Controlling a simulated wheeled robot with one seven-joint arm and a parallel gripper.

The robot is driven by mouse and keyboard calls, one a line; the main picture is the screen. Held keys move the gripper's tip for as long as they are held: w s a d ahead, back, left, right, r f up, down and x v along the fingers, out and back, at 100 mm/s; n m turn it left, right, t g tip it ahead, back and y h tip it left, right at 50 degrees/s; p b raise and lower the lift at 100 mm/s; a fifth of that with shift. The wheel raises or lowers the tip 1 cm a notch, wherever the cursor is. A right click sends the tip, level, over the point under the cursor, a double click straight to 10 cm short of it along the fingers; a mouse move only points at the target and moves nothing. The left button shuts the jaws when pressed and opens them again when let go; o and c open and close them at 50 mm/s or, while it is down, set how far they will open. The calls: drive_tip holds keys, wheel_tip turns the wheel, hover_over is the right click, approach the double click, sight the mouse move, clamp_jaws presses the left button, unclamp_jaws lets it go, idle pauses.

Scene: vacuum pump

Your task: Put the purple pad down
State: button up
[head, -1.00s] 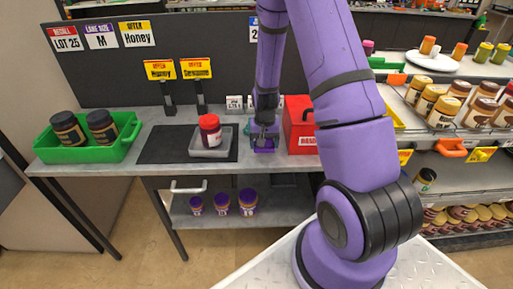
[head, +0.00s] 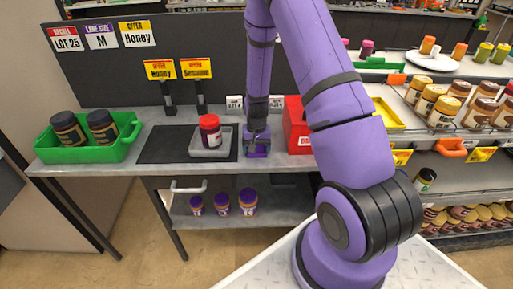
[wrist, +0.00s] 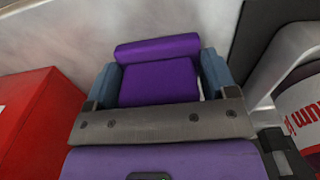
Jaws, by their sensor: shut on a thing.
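The purple pad (wrist: 158,75) sits between the two blue-grey fingers of my gripper (wrist: 160,82) in the wrist view. The gripper is shut on it. A grey table surface shows beyond the pad in that view; whether the pad touches it I cannot tell. In the head view my gripper (head: 257,150) is low over the grey table (head: 180,118), between the grey tray and the red box. The pad is hard to make out there.
A grey tray (head: 212,153) holding a red-lidded jar (head: 210,128) stands left of my gripper on a black mat (head: 165,150). A red box (head: 295,135) stands close on the right. A green crate (head: 90,150) with two dark jars is at the far left.

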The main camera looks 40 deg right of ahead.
drive_tip(key=o, duration=1.1)
drive_tip(key=shift+r, duration=0.1)
wheel_tip(320, 180, up, 12)
drive_tip(key=shift+r, duration=0.15)
drive_tip(key=s+a+r+n+t, duration=0.1)
drive_tip(key=s+a+r, duration=0.2)
drive_tip(key=r, duration=0.4)
drive_tip(key=s+a+r+n+t, duration=0.1)
drive_tip(key=s+a+r, duration=0.1)
drive_tip(key=r, duration=0.4)
drive_tip(key=s+a+r+n, duration=0.1)
drive_tip(key=s+a+r, duration=0.2)
drive_tip(key=r, duration=0.4)
drive_tip(key=s+a+r+n+t, duration=0.1)
drive_tip(key=s+a+r+n, duration=0.1)
drive_tip(key=s+r, duration=0.3)
drive_tip(key=s+a+r+n+t, duration=0.1)
drive_tip(key=s+r, duration=0.5)
drive_tip(key=s, duration=0.7)
drive_tip(key=shift+s+a+n+t, duration=0.25)
drive_tip(key=shift+a+n+t, duration=0.25)
drive_tip(key=shift+a, duration=0.55)
